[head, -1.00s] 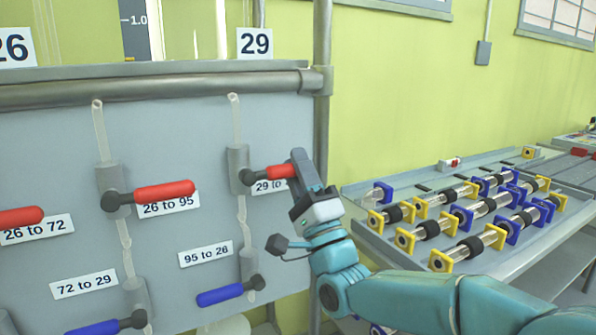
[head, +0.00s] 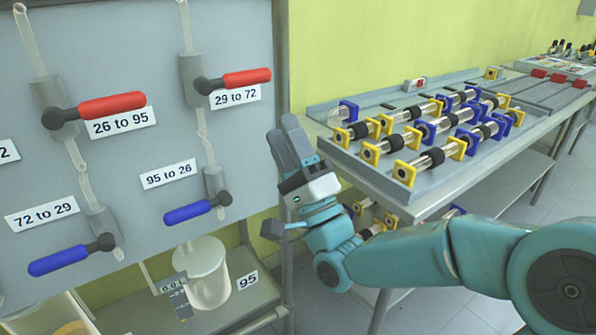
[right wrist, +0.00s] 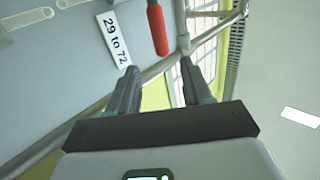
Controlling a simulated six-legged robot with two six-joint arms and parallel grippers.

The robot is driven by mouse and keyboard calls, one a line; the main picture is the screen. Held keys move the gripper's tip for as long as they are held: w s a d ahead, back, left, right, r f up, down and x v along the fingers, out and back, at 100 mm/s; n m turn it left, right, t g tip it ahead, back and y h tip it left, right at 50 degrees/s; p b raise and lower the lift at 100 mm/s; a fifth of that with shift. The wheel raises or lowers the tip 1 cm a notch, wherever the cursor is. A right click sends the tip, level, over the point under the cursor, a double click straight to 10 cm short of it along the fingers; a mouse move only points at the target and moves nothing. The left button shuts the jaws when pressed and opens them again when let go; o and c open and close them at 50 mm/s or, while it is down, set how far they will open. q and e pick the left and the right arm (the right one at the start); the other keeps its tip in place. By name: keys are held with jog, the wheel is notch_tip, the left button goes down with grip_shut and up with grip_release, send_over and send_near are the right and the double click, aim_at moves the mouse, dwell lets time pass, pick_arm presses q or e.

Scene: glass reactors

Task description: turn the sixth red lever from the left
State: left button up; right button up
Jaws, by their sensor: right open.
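Two red levers show on the grey panel (head: 135,165) in the head view. The rightmost red lever (head: 247,77), above the label "29 to 72", points right and slightly up. It also shows in the right wrist view (right wrist: 157,27), ahead of the fingers. The red lever above "26 to 95" (head: 112,105) points right too. Which lever is sixth cannot be counted here. My right gripper (head: 285,138) is open and empty, right of and below the rightmost red lever, apart from it. Its two fingers also show in the right wrist view (right wrist: 159,70). My left gripper is not in view.
Two blue levers (head: 198,207) (head: 72,256) sit lower on the panel. A metal post (head: 282,80) stands at the panel's right edge. A bench with a tray (head: 470,172) of yellow and blue-ended tubes is at right. A white vessel (head: 208,272) stands below the panel.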

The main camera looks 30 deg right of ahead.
jog(key=v, duration=0.5)
jog(key=shift+s+b, duration=0.1)
jog(key=shift+b, duration=0.25)
jog(key=shift+f, duration=0.1)
